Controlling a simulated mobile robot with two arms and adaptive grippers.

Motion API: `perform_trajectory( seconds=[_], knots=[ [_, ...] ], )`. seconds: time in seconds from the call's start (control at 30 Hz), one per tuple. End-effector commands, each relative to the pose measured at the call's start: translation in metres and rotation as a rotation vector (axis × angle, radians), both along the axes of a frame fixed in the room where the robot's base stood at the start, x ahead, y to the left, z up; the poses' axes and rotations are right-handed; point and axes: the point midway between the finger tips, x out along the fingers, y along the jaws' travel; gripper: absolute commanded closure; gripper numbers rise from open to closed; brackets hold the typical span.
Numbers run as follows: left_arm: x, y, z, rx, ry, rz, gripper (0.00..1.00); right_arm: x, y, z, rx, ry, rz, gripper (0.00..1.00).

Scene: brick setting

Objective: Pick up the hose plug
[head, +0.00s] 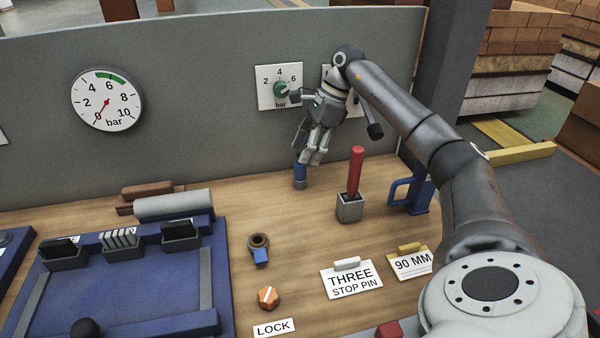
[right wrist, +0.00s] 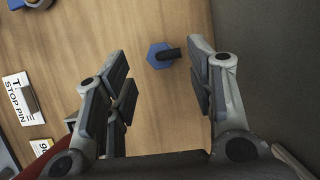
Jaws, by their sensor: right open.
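A small blue piece (head: 300,173), which I take to be the hose plug, stands on the wooden bench near the grey back panel. In the right wrist view it is a blue hexagonal head (right wrist: 157,60) with a dark stub, lying ahead of the gap between the fingers. My right gripper (head: 311,158) points down just above and beside it, with the fingertips overlapping its top in the head view. In the right wrist view the gripper (right wrist: 163,92) is open and empty. Contact cannot be told. My left gripper is not in view.
A red rod stands in a grey holder (head: 349,208) to the right, with a blue bracket (head: 410,194) beyond. A ring fitting (head: 259,246), an orange knob (head: 268,297) and a blue tray (head: 140,285) are nearer. The grey panel (head: 200,85) bounds the bench behind.

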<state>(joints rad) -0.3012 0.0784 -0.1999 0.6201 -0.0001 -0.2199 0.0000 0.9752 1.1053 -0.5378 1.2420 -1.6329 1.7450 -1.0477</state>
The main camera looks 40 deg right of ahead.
Motion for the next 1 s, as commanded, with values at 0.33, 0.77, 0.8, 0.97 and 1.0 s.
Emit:
perform_trajectory(
  seconds=[0.33,0.77,0.8,0.97,1.0],
  knots=[
    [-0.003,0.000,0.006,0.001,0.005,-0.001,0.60,0.005,0.013,-0.037,0.002,0.004,0.001,0.50],
    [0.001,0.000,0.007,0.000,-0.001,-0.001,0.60,0.009,0.017,-0.053,0.000,0.000,-0.001,0.53],
    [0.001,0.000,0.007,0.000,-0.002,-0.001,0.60,0.009,0.017,-0.053,0.000,0.000,-0.001,0.58],
    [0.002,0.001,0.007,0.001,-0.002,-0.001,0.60,0.009,0.017,-0.053,0.000,0.000,-0.001,0.78],
    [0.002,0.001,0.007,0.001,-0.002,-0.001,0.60,0.009,0.017,-0.053,0.000,0.000,-0.001,0.84]
  ],
)
